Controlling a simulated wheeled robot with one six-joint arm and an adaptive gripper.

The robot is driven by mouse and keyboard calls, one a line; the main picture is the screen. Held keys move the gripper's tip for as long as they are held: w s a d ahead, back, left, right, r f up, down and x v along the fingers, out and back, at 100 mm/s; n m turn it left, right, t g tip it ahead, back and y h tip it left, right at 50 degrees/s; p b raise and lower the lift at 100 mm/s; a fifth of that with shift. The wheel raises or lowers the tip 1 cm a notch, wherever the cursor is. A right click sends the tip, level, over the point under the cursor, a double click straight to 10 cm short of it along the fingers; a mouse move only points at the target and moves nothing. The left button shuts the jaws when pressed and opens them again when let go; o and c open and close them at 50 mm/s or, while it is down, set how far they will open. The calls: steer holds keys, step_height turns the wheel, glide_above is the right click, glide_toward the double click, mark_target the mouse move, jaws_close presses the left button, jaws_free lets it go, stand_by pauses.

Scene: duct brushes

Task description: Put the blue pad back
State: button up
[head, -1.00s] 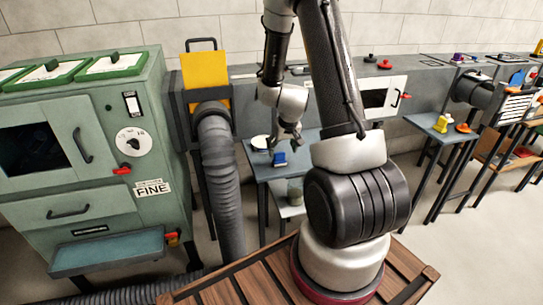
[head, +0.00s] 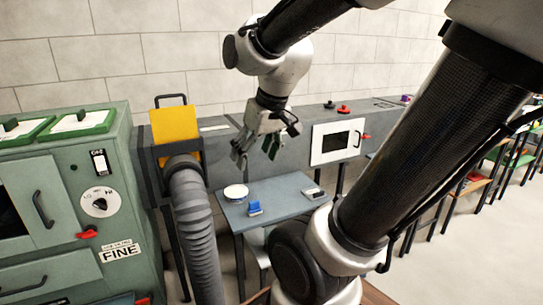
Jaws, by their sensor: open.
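A small blue pad (head: 254,208) sits on the grey-blue table (head: 283,213), near its front left part. My gripper (head: 256,152) is open and empty in the air above the back of the table, its fingers pointing down. It is above and apart from the pad. Nothing shows between the fingers.
A white round dish (head: 236,192) is just behind and left of the pad. A small grey item (head: 313,194) lies at the table's right. A ribbed hose (head: 195,235) and a green cabinet (head: 75,215) stand to the left. A grey duct with a white door (head: 338,141) runs behind.

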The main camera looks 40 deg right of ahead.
steer(key=s+r, duration=0.1)
steer(key=s, duration=0.5)
steer(key=shift+s+a+r, duration=0.15)
steer(key=shift+s+r, duration=0.15)
steer(key=shift+r, duration=0.1)
stand_by(0.8)
